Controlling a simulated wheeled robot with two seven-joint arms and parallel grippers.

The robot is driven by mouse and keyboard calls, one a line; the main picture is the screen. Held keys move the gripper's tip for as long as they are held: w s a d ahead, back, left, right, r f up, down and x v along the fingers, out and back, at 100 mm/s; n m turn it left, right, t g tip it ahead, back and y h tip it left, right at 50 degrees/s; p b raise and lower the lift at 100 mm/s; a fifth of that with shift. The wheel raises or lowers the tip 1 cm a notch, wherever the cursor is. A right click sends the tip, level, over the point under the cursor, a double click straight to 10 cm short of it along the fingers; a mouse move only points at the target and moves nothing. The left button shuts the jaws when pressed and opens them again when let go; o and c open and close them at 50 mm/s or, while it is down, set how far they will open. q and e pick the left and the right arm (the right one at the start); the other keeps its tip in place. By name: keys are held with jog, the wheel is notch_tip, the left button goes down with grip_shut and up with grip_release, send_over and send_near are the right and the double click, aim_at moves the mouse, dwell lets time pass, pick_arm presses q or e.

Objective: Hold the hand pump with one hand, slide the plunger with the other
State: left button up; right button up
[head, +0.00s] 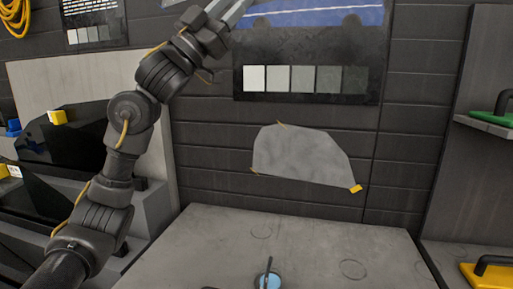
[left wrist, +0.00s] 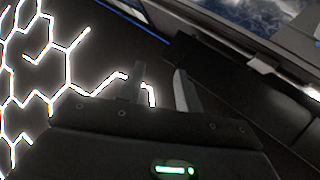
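At the bottom edge of the head view, a small round light-blue thing (head: 268,281) with a dark upright rod (head: 268,264) stands on the grey table. It may be the hand pump, but it is cut off and I cannot be sure. My left arm is raised, and its gripper (head: 232,10) is at the top of the head view, high above and away from the table. In the left wrist view the two fingers of my left gripper (left wrist: 160,90) stand apart with nothing between them. My right gripper is in neither view.
The grey table (head: 210,235) is mostly bare, with faint ring marks. A grey film sheet (head: 300,155) is taped to the dark wall behind it. Dark glass panels (head: 65,135) stand at left.

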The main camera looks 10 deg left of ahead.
pick_arm(q)
jog(key=s+d+f+m+g+y, duration=0.1)
jog(key=s+d+f+m+g, duration=0.25)
jog(key=d, duration=0.45)
jog(key=s+d+f+m+g, duration=0.2)
jog(key=d+f+m+g, duration=0.1)
jog(key=d+m+g, duration=0.3)
jog(key=s+d+f+m+g+y, duration=0.25)
jog(key=d+f+m+y, duration=0.2)
jog(key=d+f, duration=0.65)
jog(key=m+t+y, duration=0.1)
jog(key=m+y, duration=0.2)
jog(key=y, duration=1.2)
send_near(269, 263)
jog(key=shift+h, duration=0.25)
jog(key=x, duration=1)
jog(key=shift+w+a+f, duration=0.15)
jog(key=shift+w+f, duration=0.05)
jog(key=shift+f, duration=0.15)
grip_shut()
